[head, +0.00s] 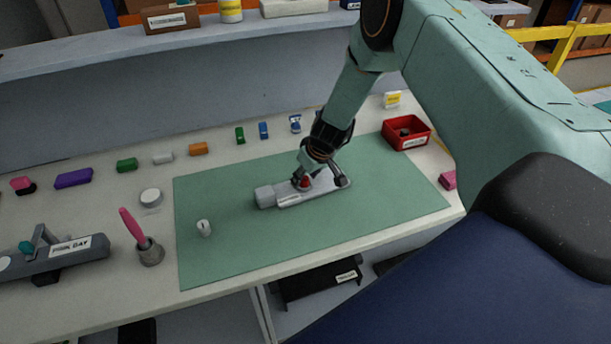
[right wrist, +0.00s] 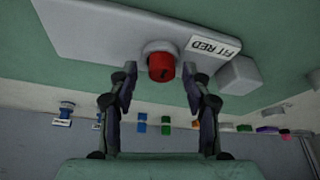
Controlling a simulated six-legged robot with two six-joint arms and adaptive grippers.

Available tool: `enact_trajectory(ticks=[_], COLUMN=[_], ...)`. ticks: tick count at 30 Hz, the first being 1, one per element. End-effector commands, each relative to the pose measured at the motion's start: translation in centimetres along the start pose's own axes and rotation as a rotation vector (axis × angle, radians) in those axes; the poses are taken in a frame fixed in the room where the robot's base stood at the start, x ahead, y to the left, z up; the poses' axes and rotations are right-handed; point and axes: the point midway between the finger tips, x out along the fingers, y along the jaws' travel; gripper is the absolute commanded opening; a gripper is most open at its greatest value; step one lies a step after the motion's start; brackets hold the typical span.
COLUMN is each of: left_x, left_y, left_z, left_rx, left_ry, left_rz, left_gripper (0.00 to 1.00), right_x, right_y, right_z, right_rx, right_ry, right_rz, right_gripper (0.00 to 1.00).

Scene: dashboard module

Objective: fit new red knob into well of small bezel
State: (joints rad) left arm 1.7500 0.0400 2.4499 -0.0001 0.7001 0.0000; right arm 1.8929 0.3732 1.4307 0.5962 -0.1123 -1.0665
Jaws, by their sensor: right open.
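The grey dashboard module (head: 268,197) lies on the green mat, and its face with a "FIT RED" label shows in the right wrist view (right wrist: 110,32). The red knob (right wrist: 161,67) stands at the round grey small bezel (right wrist: 158,46) beside that label; I cannot tell how deep it sits. The knob also shows in the head view (head: 305,182), partly hidden by my gripper. My right gripper (right wrist: 160,82) is open around the knob's end, with a gap between each finger and the knob. My left gripper is not in view.
A small pale knob-like cylinder (head: 204,228) stands on the mat (head: 350,223). A red bin (head: 407,144) holding something dark is at the right. A pink-handled tool (head: 131,224) stands in a grey cup at the left. Several coloured blocks line the back. The mat's front is clear.

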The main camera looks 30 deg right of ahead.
Motion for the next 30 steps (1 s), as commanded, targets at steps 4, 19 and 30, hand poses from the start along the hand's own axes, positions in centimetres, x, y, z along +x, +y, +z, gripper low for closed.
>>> enact_trajectory(ticks=[4, 19, 30], left_x=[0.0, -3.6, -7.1], left_y=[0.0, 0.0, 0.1], left_z=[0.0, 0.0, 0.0], left_rx=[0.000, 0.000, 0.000], left_ry=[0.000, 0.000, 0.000], left_rz=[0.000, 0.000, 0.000], left_gripper=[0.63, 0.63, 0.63], right_x=[0.0, -6.1, -10.4], right_y=[0.0, 0.0, 0.0], right_z=[-0.1, -0.3, -0.2], right_rx=[0.000, 0.001, 0.002], right_ry=[0.001, 0.002, 0.003], right_rz=[0.000, -0.001, -0.001], right_gripper=[0.49, 0.49, 0.49])
